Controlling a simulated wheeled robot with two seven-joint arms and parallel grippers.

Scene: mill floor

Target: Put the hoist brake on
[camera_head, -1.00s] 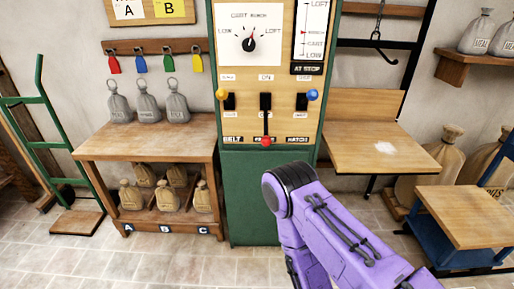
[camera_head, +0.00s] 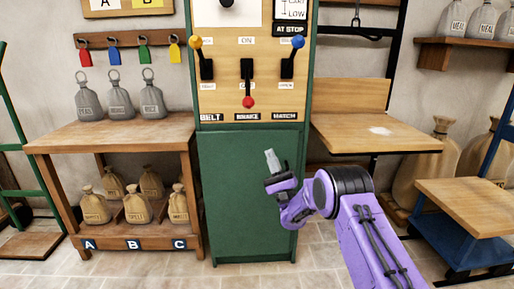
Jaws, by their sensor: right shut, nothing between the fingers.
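The brake lever is the middle one of three on the green control cabinet (camera_head: 248,195), above the "BRAKE" plate (camera_head: 247,117). Its red knob (camera_head: 249,102) points down. A small label above it seems to read "ON"; the one below is too small to read surely. My right gripper (camera_head: 272,160) is shut and empty, in front of the cabinet's green door, below the red knob and apart from it. Its fingers point up. My left gripper is out of view.
The belt lever with a yellow knob (camera_head: 195,42) and the hatch lever with a blue knob (camera_head: 298,41) stand up on either side. A wooden bench (camera_head: 120,133) with grey sacks is left, and a wooden shelf table (camera_head: 375,132) is right of the cabinet.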

